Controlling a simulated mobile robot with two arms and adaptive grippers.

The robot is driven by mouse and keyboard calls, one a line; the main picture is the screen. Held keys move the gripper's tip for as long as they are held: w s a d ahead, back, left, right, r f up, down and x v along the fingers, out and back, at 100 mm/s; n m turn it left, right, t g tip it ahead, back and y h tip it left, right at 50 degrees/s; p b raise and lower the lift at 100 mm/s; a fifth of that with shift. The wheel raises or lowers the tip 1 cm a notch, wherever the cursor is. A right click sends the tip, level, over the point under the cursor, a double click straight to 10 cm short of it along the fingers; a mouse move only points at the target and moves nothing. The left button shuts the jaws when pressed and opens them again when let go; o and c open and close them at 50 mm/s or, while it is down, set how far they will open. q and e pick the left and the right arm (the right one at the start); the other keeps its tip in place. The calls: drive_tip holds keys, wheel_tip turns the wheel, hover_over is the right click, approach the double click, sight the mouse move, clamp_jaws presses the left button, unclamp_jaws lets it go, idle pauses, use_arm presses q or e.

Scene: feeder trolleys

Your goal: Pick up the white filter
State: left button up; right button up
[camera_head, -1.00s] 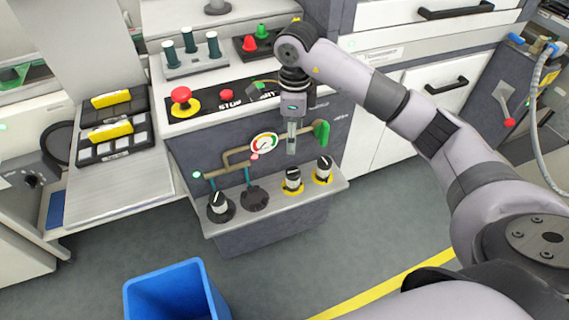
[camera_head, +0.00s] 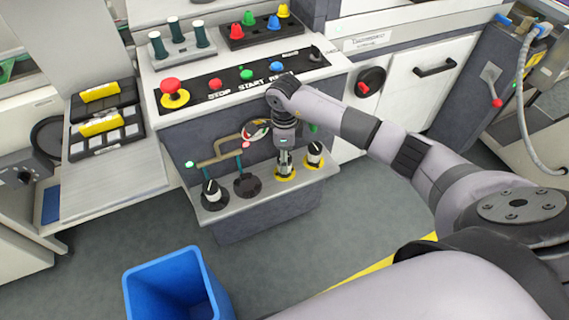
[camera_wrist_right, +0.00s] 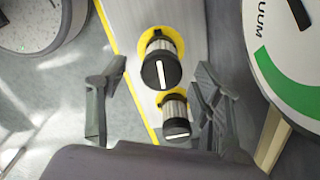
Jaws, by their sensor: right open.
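Pale ribbed filters with black caps and a white stripe stand upright on the grey shelf (camera_head: 258,202) of the panel. One filter (camera_head: 314,154) stands on a yellow ring at the right, another (camera_head: 211,193) on a black base at the left. My right gripper (camera_head: 285,163) points down over the other yellow ring (camera_head: 285,175), mostly hiding the filter there. In the wrist view the open right gripper (camera_wrist_right: 150,105) has a finger on either side of two filters, one larger (camera_wrist_right: 160,66) and one smaller (camera_wrist_right: 176,119). I see no contact. The left gripper is out of view.
Pipes (camera_head: 222,150) and a round gauge (camera_wrist_right: 295,50) are close to the gripper. An empty black base (camera_head: 246,186) is between the filters. Push buttons (camera_head: 174,90) line the panel above. A blue bin (camera_head: 178,285) stands on the floor in front.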

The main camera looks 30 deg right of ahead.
drive_tip(key=shift+d+f, duration=0.1)
drive_tip(key=shift+f, duration=1.25)
drive_tip(key=shift+c, duration=0.5)
drive_tip(key=shift+w, duration=0.1)
drive_tip(key=c, duration=1.2)
